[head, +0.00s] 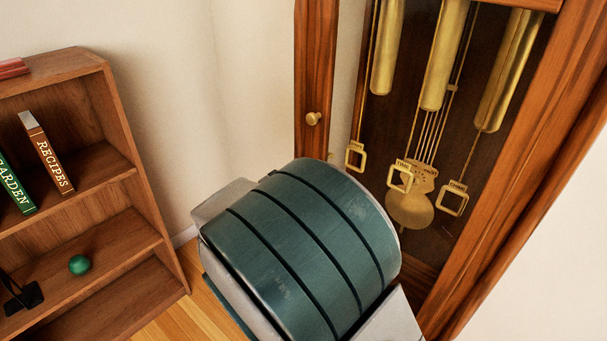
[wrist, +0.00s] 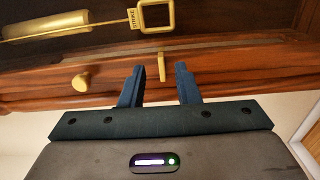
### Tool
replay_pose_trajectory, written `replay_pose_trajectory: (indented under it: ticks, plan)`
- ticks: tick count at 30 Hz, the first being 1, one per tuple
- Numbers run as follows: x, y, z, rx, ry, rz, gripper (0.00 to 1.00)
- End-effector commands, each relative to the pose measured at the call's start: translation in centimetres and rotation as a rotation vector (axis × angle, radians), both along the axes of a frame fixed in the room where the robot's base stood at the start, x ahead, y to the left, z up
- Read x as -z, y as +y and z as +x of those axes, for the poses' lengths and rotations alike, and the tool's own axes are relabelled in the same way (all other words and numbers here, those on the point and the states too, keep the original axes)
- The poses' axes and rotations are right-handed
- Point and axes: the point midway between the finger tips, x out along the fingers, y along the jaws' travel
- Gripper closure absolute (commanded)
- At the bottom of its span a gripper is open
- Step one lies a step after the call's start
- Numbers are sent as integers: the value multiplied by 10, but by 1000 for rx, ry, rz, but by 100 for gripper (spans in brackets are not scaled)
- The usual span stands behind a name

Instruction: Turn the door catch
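The door catch (wrist: 161,66) is a small narrow brass piece at the edge of the clock's wooden frame. It shows in the wrist view between the fingertips of my gripper (wrist: 158,72). The two dark blue fingers are apart, one on each side of the catch, and I see no clear contact. In the head view only a sliver of brass (head: 331,157) shows above my arm, which hides my gripper. A round brass knob (head: 313,118) sits on the wooden stile (head: 316,60); it is left of the fingers in the wrist view (wrist: 80,83).
Brass weights (head: 446,55) with tagged square rings and a pendulum (head: 410,208) hang inside the tall wooden clock (head: 540,170). A wooden bookshelf (head: 120,140) with books and a green ball (head: 79,264) stands at left. Bare wall lies between shelf and clock.

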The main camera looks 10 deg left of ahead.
Motion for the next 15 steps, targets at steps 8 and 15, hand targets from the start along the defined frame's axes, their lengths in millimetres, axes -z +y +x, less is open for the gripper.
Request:
replay_pose_trajectory:
  ticks: [8, 15]
  plan:
    - [-1, 34, -55, -5, 0, -1, 71]
    - [-1, 49, -82, -2, 0, 0, 71]
